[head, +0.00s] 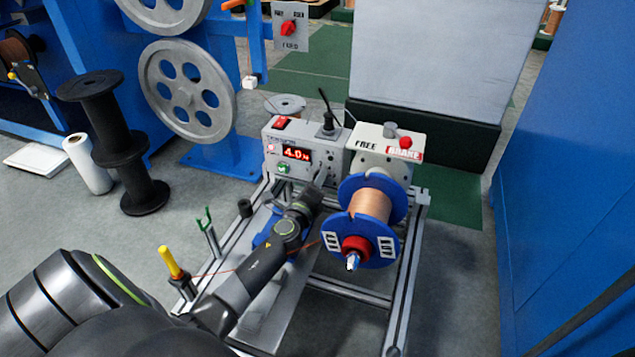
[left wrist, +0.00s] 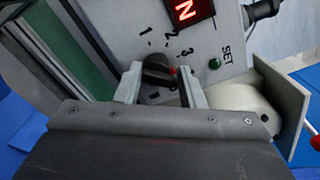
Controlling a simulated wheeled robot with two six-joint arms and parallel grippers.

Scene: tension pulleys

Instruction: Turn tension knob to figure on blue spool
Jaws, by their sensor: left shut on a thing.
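The tension knob (left wrist: 158,72) is dark and sits on the grey tension box (head: 272,135), with figures 1, 2 and 3 printed around it. A small red mark shows at its right side, toward the 3. My left gripper (left wrist: 157,82) is shut on the knob, one finger on each side. In the head view my left arm hides the knob. The red display (head: 296,154) reads 4.0 N; the left wrist view shows only its N. The blue spool (head: 347,190) holds copper wire and has white labels (head: 386,247) on its front flange; their print is too small to read.
A green SET button (left wrist: 214,63) sits right of the knob. The FREE/BRAKE box (head: 372,137) with a red knob stands behind the spool. A metal rail frame (head: 405,270) surrounds the spool. A yellow-topped post (head: 168,262) and green guide (head: 204,219) stand left of my arm.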

